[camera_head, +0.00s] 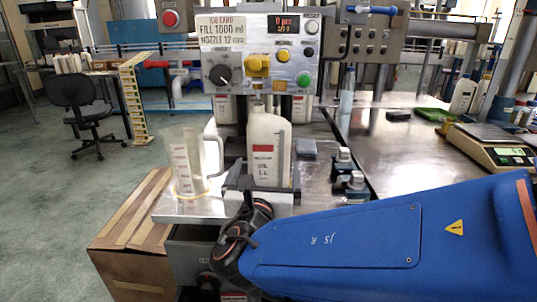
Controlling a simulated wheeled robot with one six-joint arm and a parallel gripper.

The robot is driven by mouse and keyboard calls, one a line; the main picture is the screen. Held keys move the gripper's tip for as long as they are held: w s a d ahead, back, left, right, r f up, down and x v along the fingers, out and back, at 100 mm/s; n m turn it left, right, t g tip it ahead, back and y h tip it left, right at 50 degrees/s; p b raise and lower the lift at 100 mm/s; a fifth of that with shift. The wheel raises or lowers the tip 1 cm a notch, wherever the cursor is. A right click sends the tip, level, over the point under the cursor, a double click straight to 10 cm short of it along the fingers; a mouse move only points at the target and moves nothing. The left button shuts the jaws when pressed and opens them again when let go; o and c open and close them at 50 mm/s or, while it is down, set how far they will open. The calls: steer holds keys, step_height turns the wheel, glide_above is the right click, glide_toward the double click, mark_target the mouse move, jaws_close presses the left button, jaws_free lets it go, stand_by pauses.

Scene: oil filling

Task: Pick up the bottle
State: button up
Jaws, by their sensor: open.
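A white oil bottle (267,150) with a red label and the words "OIL 1 L" stands upright on the metal shelf under the filling panel. My gripper (262,186) is in front of the bottle's lower part, its dark fingers spread to either side of it. The fingers are open. Whether they touch the bottle cannot be told from this view. My blue arm reaches in from the lower right. The bottle's base is partly hidden behind my gripper.
A clear measuring jug (188,165) stands left of the bottle. The control panel (262,55) hangs above. Metal fittings (345,170) sit to the right. A cardboard box (130,235) is below left. A scale (490,145) is on the right bench.

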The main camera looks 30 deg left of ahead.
mark_target(268, 160)
steer(key=shift+x, duration=2.75)
steer(key=shift+r, duration=0.1)
steer(key=shift+c, duration=0.3)
steer(key=c, duration=0.9)
